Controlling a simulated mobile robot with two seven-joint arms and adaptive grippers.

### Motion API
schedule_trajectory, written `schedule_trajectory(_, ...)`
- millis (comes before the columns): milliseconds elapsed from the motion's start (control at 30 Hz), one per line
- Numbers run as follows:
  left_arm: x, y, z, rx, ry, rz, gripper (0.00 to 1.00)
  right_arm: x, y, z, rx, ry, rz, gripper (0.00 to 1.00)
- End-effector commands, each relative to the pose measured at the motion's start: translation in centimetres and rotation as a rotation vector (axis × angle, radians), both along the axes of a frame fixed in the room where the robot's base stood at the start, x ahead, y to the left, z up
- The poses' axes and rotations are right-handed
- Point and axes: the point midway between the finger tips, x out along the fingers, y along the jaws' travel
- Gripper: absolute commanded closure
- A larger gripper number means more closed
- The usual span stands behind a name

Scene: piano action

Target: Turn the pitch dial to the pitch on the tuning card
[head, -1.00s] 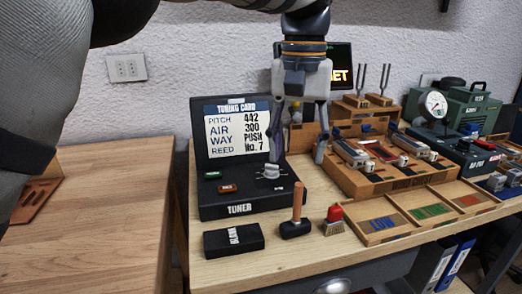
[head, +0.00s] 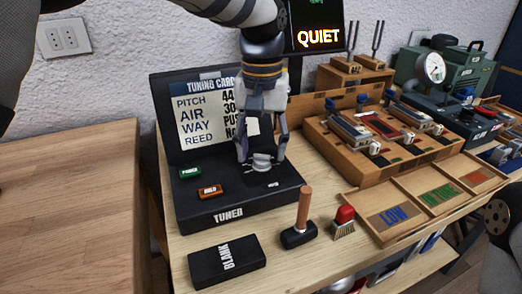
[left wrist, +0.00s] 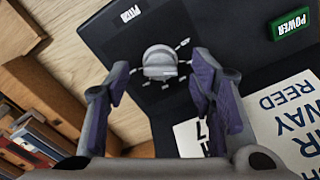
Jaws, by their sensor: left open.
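The black tuner (head: 235,208) stands on the bench with its lid up. The tuning card (head: 190,112) is on the lid. It lists pitch, air, way and reed, and my gripper now covers part of the values. The silver pitch dial (head: 262,163) is on the tuner's right side. It also shows in the left wrist view (left wrist: 160,60), with small marks around it. My left gripper (head: 262,157) points down over the dial, its open fingers on either side of it. I cannot tell whether they touch it. The right gripper is not identifiable in view.
A green power button (head: 190,172) and an orange button (head: 210,191) are left of the dial. A wooden reed tray (head: 395,217) is to the right.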

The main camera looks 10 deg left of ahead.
Motion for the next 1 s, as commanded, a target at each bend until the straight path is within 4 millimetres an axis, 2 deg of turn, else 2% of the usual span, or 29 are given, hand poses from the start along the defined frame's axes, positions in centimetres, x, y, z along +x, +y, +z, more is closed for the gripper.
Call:
schedule_trajectory(133,0.0,0.0,-1.4,0.0,-0.001,0.001,0.5,0.1,0.0,0.1,0.0,-0.003,0.0,0.6)
schedule_trajectory(400,0.0,0.0,-1.7,0.0,-0.002,0.0,0.5,0.1,0.0,0.1,0.0,-0.003,0.0,0.6)
schedule_trajectory(600,0.0,0.0,-1.7,0.0,-0.001,0.0,0.96,0.1,0.0,0.1,0.0,-0.003,0.0,0.6)
schedule_trajectory(633,0.0,0.0,-1.7,0.0,-0.001,0.0,0.99,0.1,0.0,0.1,0.0,-0.003,0.0,0.6)
schedule_trajectory(1000,0.0,0.0,-1.6,0.0,-0.002,-0.059,0.99,0.3,0.0,0.3,0.001,-0.01,0.0,0.6)
